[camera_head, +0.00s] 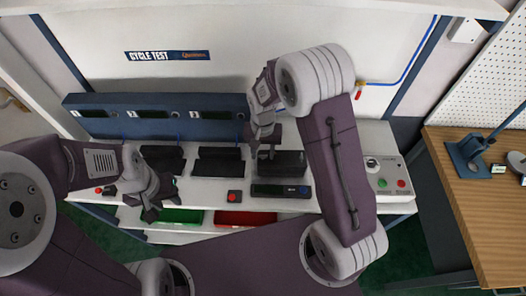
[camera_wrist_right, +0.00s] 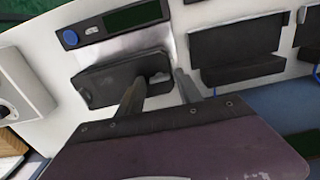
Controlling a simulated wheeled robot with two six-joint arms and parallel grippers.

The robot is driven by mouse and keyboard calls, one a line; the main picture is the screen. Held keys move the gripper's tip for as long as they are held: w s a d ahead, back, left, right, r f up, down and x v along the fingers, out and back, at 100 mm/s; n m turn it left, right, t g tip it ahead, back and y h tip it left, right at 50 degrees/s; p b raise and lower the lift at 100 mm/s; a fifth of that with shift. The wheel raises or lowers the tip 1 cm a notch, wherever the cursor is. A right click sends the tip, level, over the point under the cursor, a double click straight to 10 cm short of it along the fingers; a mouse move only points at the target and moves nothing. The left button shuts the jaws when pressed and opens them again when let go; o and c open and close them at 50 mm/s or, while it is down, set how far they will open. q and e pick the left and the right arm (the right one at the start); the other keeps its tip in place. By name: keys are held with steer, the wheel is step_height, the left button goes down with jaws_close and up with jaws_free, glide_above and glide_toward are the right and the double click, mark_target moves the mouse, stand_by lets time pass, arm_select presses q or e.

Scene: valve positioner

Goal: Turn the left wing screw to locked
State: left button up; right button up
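Two more dark fixtures (camera_head: 220,161) stand to the left. A blue panel with displays (camera_head: 150,115) runs behind. In front are a black device with a screen (camera_head: 281,191), a red button (camera_head: 235,197), a green bin (camera_head: 180,216) and a red bin (camera_head: 245,218). A control box (camera_head: 387,172) stands right.

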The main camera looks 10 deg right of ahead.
mark_target(263, 155)
steer(key=shift+r, duration=0.1)
step_height(263, 155, up, 9)
steer(key=shift+b, duration=0.3)
stand_by(0.5)
